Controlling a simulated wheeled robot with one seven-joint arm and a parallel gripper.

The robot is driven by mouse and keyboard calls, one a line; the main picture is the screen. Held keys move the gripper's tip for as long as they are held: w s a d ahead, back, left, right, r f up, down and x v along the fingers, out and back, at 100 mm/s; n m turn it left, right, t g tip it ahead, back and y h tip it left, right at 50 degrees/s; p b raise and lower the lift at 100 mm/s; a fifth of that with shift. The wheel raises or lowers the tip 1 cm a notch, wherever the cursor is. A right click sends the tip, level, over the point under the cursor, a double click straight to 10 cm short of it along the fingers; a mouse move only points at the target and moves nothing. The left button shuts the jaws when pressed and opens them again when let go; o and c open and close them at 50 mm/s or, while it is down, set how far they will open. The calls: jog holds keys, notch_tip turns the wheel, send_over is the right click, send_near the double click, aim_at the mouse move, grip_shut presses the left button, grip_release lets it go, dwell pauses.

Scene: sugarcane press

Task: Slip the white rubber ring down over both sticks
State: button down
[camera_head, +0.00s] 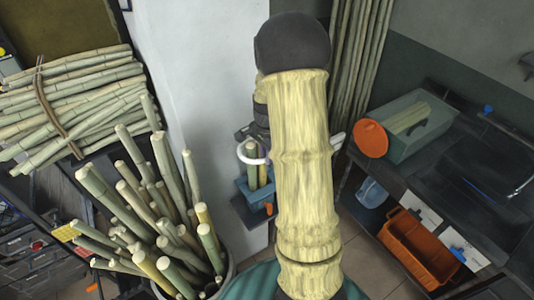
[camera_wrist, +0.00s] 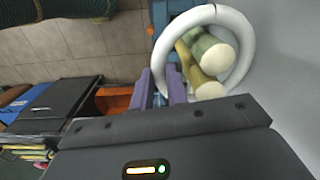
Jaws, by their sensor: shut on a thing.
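The white rubber ring (camera_wrist: 248,45) encircles both sticks in the wrist view, with their ends inside its opening. One stick is greenish (camera_wrist: 211,52) and the other yellowish (camera_wrist: 207,88). In the head view the ring (camera_head: 241,153) sits around the upper part of the green stick (camera_head: 252,172) and yellow stick (camera_head: 262,174), with its front arc crossing them just below their tops. The sticks stand in a blue holder (camera_head: 256,194). My gripper (camera_wrist: 165,78) is shut on the ring's near left edge; my arm mostly hides it in the head view.
A white wall (camera_head: 205,70) rises behind. At right are an orange crate (camera_head: 418,248), a green box (camera_head: 410,125) and a dark bench (camera_head: 460,160).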

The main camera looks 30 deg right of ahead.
jog(key=shift+w+a, duration=0.1)
dwell(0.3)
jog(key=c, duration=0.9)
grip_release()
notch_tip(320, 180, up, 9)
jog(key=p, duration=0.7)
dwell(0.7)
dwell(0.4)
